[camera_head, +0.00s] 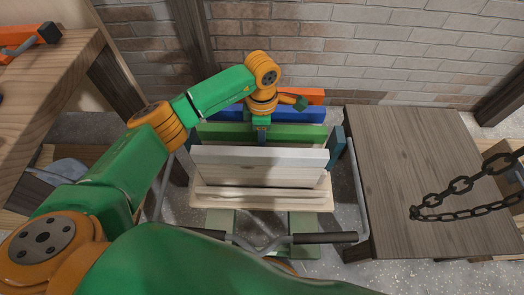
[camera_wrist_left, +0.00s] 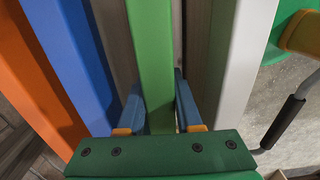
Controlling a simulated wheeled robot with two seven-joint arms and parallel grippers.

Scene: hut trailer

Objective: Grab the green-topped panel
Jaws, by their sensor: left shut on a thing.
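The green-topped panel (camera_head: 302,132) stands upright on edge in a rack, between a blue-topped panel (camera_head: 305,114) and a white-topped panel (camera_head: 300,158). My left gripper (camera_head: 262,137) comes down on it from above, near the middle of its top edge. In the left wrist view the green top edge (camera_wrist_left: 150,60) runs between the two blue fingers of my left gripper (camera_wrist_left: 160,108), one on each side, and the gripper is shut on it. The panel's lower part is hidden by the white panel.
An orange-topped panel (camera_head: 315,96) stands at the back, near the brick wall (camera_head: 350,45). A wooden table (camera_head: 420,180) is right of the rack with a black chain (camera_head: 465,190) before it. A wooden workbench (camera_head: 60,75) is at the left. A black-gripped handle (camera_head: 325,238) is in front.

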